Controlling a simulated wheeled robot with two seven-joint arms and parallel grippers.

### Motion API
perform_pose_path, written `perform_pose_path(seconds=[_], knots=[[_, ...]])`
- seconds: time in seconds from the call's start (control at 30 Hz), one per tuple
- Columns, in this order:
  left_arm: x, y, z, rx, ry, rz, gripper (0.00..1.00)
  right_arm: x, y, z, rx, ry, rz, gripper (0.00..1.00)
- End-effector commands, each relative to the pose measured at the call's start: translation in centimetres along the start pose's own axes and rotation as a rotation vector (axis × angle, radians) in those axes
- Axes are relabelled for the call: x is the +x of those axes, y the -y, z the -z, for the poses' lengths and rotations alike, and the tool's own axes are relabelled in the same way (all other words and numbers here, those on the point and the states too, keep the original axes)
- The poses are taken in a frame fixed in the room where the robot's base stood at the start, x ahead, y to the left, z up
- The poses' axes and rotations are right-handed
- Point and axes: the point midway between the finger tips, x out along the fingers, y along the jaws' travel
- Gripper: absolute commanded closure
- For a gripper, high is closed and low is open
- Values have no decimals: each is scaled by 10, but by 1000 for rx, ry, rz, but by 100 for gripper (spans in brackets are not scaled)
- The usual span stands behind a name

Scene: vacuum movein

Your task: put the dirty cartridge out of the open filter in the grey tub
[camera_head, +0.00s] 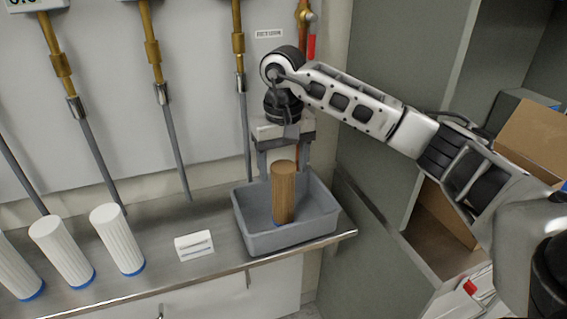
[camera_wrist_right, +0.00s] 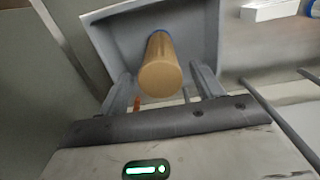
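The brown dirty cartridge (camera_head: 283,190) stands about upright inside the grey tub (camera_head: 262,243), its blue end down toward the tub floor. In the right wrist view the cartridge (camera_wrist_right: 160,75) shows its top end between my fingers, and the tub (camera_wrist_right: 100,40) lies beyond. My right gripper (camera_head: 283,168) points down over the tub's back part. In the wrist view its fingers (camera_wrist_right: 160,88) are spread, with a gap on both sides of the cartridge, so it is open and empty. My left gripper is out of view. I cannot make out the open filter.
Several white cartridges (camera_head: 118,240) with blue ends stand on the steel shelf (camera_head: 215,275) at left. A small white block (camera_head: 194,245) lies left of the tub. Brass and grey pipes (camera_head: 175,145) run down the wall. A cabinet with cardboard boxes (camera_head: 535,140) is at right.

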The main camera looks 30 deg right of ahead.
Motion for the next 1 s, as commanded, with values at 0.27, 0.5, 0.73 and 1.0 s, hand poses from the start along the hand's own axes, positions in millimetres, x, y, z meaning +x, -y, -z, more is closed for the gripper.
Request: perform_pose_path(seconds=[0.27,0.5,0.73,1.0], knots=[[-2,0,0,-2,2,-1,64,-1,0,0,0,0,0,33],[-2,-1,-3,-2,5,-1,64,-28,1,1,0,-6,2,33],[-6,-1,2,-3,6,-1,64,-83,0,1,1,-6,0,33],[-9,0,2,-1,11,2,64,-119,0,0,1,-1,0,33]])
